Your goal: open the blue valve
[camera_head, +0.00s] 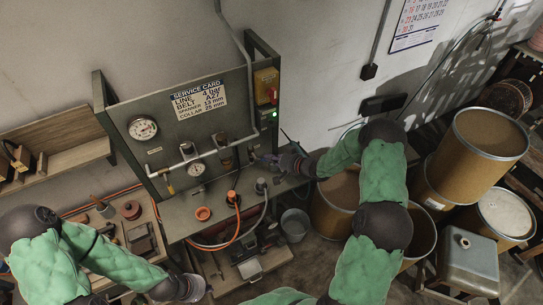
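A grey panel (165,105) carries a white pipe (205,155) with gauges and fittings. A small fitting with a bluish part (252,154) sits at the pipe's right end; it looks like the blue valve, but it is tiny and partly covered. My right gripper (268,159) reaches in from the right, its tips at or very close to that fitting. I cannot tell whether it touches or is closed on it. My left gripper (198,288) is low in the picture, away from the panel, and its fingers are hard to make out.
A yellow-handled valve (168,186) hangs at the pipe's left. A box with a red switch (271,94) is above right. Hoses and an orange cup (203,214) are on the bench below. A bucket (295,224) and drums (480,150) crowd the right.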

